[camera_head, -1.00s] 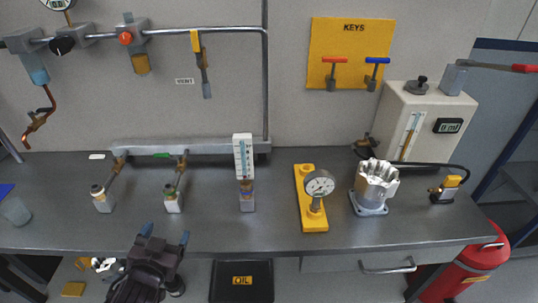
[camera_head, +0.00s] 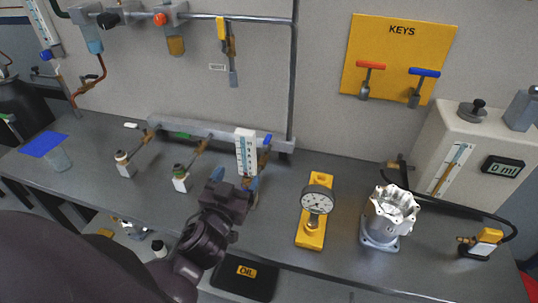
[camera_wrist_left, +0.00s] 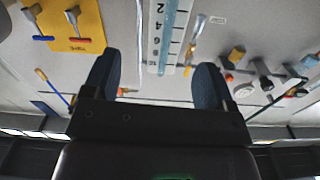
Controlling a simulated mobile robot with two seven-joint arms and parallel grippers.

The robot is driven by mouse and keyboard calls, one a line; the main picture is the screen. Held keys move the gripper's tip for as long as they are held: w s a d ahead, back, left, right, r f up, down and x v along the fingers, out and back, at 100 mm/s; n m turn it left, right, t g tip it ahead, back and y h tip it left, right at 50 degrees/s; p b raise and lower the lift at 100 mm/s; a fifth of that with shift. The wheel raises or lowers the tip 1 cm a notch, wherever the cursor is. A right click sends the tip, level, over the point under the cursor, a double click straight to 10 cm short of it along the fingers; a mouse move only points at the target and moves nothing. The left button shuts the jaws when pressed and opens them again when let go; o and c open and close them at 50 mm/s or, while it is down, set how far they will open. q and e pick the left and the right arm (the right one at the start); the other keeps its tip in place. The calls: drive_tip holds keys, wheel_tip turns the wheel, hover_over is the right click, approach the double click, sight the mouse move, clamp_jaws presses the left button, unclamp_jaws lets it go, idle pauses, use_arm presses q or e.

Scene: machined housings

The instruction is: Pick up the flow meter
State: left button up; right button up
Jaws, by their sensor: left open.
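The flow meter (camera_head: 245,148), an upright white block with a blue scale strip, stands on the bench in front of the grey wall pipe. Its lower part is hidden by my left gripper (camera_head: 235,180) in the head view. My left gripper is open, with blue-grey fingertips around the meter's lower part or just in front of it; I cannot tell which. No contact can be made out. My right gripper is not in view.
Two small valve fittings (camera_head: 181,180) stand left of the meter. A pressure gauge on a yellow plate (camera_head: 309,236) and a silver housing (camera_head: 390,215) stand to its right. A grey manifold bar (camera_head: 215,135) runs behind. A black OIL tray (camera_head: 244,278) lies below the bench front.

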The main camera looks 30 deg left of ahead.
sight(245, 158)
use_arm(q)
drive_tip(key=shift+n, duration=0.4)
drive_tip(key=x, duration=0.4)
drive_tip(key=shift+a+p, duration=0.4)
drive_tip(key=shift+w+a, duration=0.2)
drive_tip(key=shift+w, duration=0.3)
drive_tip(key=p+x, duration=0.1)
drive_tip(key=x, duration=0.3)
drive_tip(key=shift+w, duration=0.3)
drive_tip(key=shift+w+a, duration=0.1)
drive_tip(key=shift+w, duration=0.25)
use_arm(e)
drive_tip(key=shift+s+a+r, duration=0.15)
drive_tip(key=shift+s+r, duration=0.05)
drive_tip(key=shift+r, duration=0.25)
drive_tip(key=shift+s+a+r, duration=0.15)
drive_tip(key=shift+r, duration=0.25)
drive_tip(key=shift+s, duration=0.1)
